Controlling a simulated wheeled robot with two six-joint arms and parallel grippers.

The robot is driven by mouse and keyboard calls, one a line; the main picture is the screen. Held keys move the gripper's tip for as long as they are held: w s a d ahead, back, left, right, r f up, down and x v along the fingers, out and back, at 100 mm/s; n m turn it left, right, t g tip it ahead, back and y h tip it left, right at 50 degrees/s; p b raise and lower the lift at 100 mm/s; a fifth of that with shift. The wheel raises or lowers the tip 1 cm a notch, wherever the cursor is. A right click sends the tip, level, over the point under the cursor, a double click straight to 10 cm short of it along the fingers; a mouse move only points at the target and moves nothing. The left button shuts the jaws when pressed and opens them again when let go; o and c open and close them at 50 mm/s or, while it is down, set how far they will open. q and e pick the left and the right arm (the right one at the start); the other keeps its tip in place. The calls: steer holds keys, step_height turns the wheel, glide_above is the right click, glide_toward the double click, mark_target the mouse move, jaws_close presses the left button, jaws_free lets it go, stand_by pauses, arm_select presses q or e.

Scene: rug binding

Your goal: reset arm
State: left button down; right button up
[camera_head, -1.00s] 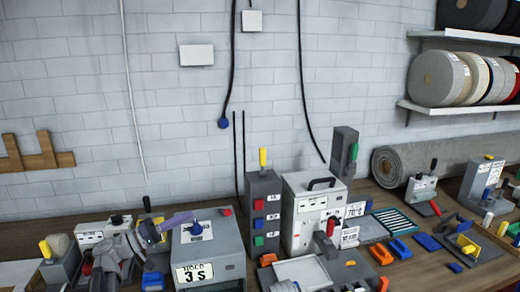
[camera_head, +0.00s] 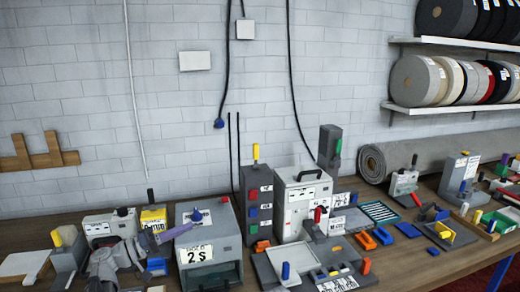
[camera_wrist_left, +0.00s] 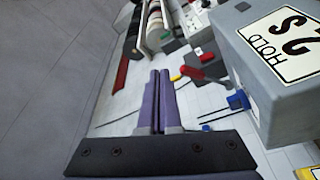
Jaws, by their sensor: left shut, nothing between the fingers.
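My left gripper (camera_head: 188,229) is shut, its purple fingers pressed together with nothing between them. In the head view its fingers point right, at the left top edge of the grey box (camera_head: 231,237). I cannot tell whether they touch it. The same gripper fills the middle of the left wrist view (camera_wrist_left: 158,74), with the box (camera_wrist_left: 274,108) to the right of the fingers. The box's label (camera_head: 196,253) reads HOLD 2 S. A blue knob (camera_head: 196,215) stands on its top. My right gripper is not in view.
A yellow box (camera_head: 153,218) stands behind my left gripper. A tower with coloured buttons (camera_head: 253,220) and a white-fronted machine (camera_head: 298,213) stand right of the grey box. A grey plate (camera_head: 270,276) lies in front. Rolls on shelves (camera_head: 416,81) hang at right.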

arm_select(q)
steer(key=s+d+f+m+g+y, duration=0.1)
steer(key=s+d+f+g+y, duration=0.3)
steer(key=d+f, duration=0.45)
steer(key=s+d+f+m+g+y, duration=0.2)
steer(key=s+d+f+g, duration=0.3)
steer(key=s+d+f, duration=0.4)
steer(key=s+a+f+m+g+y, duration=0.1)
steer(key=s+f+y, duration=0.6)
steer(key=s+y, duration=0.2)
steer(key=y, duration=0.2)
steer(key=shift+y, duration=0.4)
